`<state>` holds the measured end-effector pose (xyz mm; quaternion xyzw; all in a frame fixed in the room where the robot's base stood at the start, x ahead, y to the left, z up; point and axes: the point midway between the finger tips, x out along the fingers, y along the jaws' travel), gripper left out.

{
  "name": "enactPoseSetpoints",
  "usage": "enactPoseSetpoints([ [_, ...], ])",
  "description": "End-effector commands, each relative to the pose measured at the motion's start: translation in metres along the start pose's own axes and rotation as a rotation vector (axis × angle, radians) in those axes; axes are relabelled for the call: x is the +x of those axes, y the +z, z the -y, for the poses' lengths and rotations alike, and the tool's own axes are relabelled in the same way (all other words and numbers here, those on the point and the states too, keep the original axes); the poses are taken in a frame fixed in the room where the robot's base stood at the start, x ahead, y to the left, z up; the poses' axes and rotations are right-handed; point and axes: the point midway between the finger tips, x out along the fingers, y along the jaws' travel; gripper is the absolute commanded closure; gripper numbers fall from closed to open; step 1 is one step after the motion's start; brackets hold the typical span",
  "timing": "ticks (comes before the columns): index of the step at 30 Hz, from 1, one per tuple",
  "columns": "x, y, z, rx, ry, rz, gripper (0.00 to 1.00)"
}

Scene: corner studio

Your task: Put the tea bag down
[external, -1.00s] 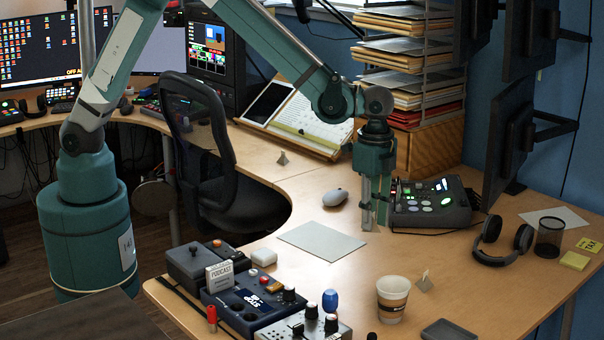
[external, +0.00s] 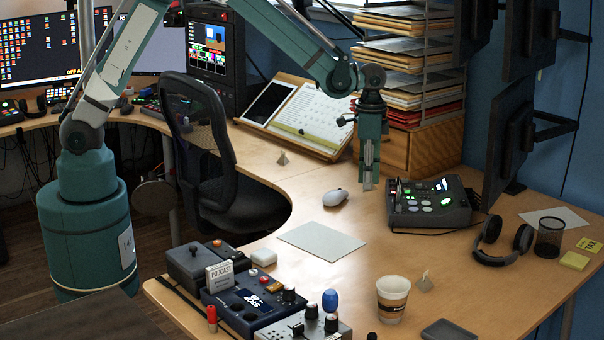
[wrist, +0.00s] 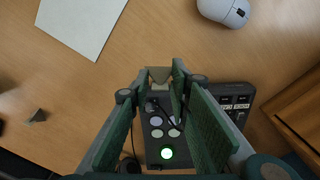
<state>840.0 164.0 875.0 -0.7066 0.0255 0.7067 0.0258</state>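My gripper (external: 368,187) hangs above the desk beside the control box, fingers pointing down. In the wrist view its fingers (wrist: 160,76) are closed in on a small tan tea bag (wrist: 159,74) between their tips. In the external view the held bag cannot be made out. Two similar small pyramid-shaped pieces stand on the desk: one (external: 283,158) near the back, the other (external: 424,282) behind the paper cup. One also shows at the left of the wrist view (wrist: 36,116).
A control box (external: 430,204) with lit buttons is right of my gripper. A mouse (external: 335,197) and a grey sheet (external: 321,242) lie to the left. A paper cup (external: 392,301), headphones (external: 500,242) and consoles (external: 262,306) stand nearer. The wooden organizer (external: 425,146) is behind.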

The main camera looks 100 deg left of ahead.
Motion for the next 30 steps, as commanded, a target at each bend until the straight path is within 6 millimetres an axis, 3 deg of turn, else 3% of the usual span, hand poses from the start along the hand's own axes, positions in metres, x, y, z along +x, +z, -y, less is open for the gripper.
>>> enactPoseSetpoints([
  [3, 0.000, 0.011, 0.037, -0.075, 0.000, 0.000, 0.83],
  [17, -0.001, 0.061, 0.162, -0.352, 0.000, 0.000, 0.83],
  [30, -0.001, 0.128, 0.272, -0.619, -0.001, 0.000, 0.83],
])
